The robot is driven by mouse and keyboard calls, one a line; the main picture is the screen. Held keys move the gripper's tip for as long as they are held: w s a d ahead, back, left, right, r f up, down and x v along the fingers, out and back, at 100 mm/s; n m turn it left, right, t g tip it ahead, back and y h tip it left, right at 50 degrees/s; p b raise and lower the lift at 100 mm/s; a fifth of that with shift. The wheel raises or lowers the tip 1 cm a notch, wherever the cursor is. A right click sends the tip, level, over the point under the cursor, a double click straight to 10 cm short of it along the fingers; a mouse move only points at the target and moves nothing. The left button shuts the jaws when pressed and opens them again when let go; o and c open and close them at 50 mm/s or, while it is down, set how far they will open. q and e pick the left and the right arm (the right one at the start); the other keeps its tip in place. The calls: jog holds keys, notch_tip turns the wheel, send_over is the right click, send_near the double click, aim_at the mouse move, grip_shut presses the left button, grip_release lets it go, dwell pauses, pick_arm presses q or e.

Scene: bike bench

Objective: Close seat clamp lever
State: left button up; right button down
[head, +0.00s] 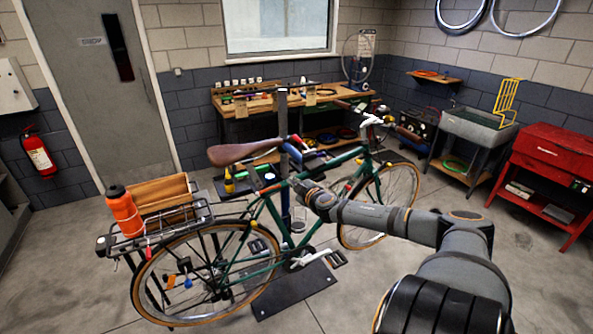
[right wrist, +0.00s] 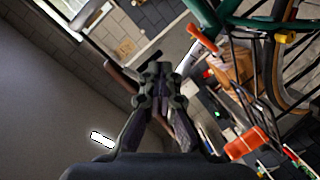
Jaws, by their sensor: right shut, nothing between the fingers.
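The green bike (head: 262,205) stands clamped in a repair stand, with its brown saddle (head: 246,150) at the top. My right gripper (head: 300,187) is beside the frame, just below and right of the saddle area. In the right wrist view its fingers (right wrist: 160,75) are together, with nothing between them. That view shows a green frame tube (right wrist: 262,22) and an orange-red lever-like piece (right wrist: 204,39) near it, apart from the fingers. I cannot tell if this piece is the seat clamp lever. The lever is too small to make out in the head view. My left gripper is not in view.
An orange bottle (head: 126,214) and a wooden crate (head: 160,193) sit on the rear rack. A wooden workbench (head: 262,100) stands behind the bike. A sink (head: 474,126) and red cabinet (head: 545,150) are at the right. Floor at the lower left is clear.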

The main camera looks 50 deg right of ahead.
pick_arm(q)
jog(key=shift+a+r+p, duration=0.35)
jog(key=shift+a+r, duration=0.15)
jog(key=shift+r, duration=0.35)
pick_arm(e)
jog(key=shift+s+d+r, duration=0.1)
jog(key=shift+s+r, duration=0.25)
jog(key=shift+s, duration=0.25)
jog(key=shift+r, duration=0.1)
